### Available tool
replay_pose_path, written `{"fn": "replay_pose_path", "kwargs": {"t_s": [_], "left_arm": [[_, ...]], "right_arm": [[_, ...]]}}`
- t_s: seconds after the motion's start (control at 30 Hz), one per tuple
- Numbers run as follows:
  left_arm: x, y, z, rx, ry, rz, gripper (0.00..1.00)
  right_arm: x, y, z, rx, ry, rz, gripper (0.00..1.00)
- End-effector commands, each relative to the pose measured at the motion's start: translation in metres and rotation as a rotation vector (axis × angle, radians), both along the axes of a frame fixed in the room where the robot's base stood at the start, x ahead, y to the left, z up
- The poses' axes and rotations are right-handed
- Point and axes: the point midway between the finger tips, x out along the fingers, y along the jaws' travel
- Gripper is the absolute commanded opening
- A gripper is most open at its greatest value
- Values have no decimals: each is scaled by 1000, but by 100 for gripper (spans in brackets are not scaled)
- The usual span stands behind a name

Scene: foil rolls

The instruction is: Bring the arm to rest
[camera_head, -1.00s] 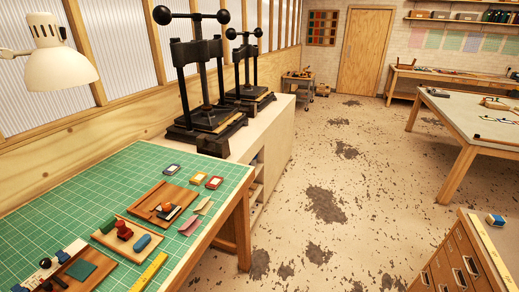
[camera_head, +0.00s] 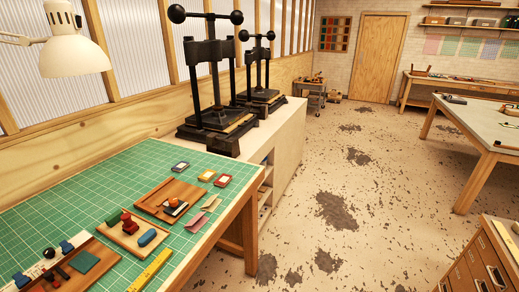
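Neither of my grippers nor my arms shows in the head view, so whether they are open or shut is hidden. The view looks over a workbench with a green cutting mat (camera_head: 60,200) at the lower left. On it lie a wooden tray (camera_head: 150,203) with small tools, a board with a red-handled stamp (camera_head: 129,223) and a blue roller-shaped piece (camera_head: 147,237), and a dark brown tray (camera_head: 104,266). Small coloured pads, one of them red (camera_head: 223,180), lie near the mat's far right corner.
Two black screw presses (camera_head: 212,110) stand on a pale cabinet (camera_head: 284,150) beyond the bench. A white lamp (camera_head: 75,55) hangs at the upper left. A drawer cabinet (camera_head: 480,265) is at the lower right, a table (camera_head: 475,125) behind it. The speckled floor (camera_head: 370,190) between is open.

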Motion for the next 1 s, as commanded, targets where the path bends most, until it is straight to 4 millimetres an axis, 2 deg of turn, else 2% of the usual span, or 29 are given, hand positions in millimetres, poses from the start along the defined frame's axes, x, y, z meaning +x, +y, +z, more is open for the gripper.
{"fn": "replay_pose_path", "kwargs": {"t_s": [0.1, 1.0], "left_arm": [[-6, 0, -2, 0, 2, 1, 0], [-5, 0, -2, -1, 4, 0, 0]], "right_arm": [[0, 0, 0, 0, 0, 0, 91], [0, 5, -1, 6, 0, -2, 91]]}}
